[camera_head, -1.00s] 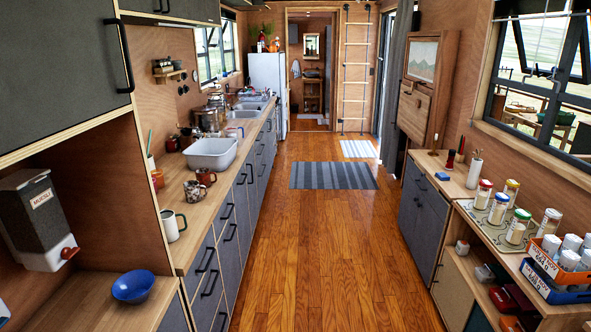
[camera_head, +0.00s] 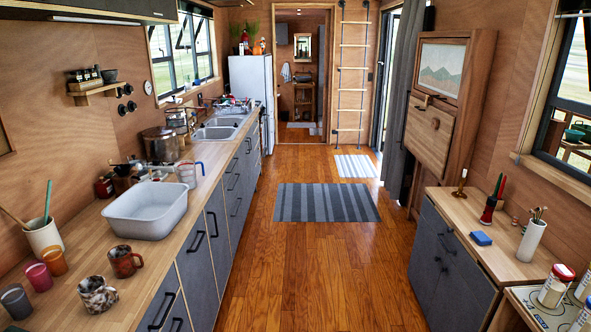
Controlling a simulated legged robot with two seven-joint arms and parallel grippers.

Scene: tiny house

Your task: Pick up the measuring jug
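What looks like the measuring jug (camera_head: 187,175) is a clear vessel with reddish markings and a bluish handle on its right side. It stands upright on the left wooden counter (camera_head: 97,223), just behind the white basin (camera_head: 148,212) and in front of the steel pot (camera_head: 160,145). The basin's far rim may hide a little of its base. Neither of my grippers is in view.
Mugs (camera_head: 126,263) and coloured cups (camera_head: 39,276) stand on the near left counter, with a utensil crock (camera_head: 43,237) by the wall. The wooden floor (camera_head: 310,260) between the counters is clear, with a striped rug (camera_head: 326,203) further ahead.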

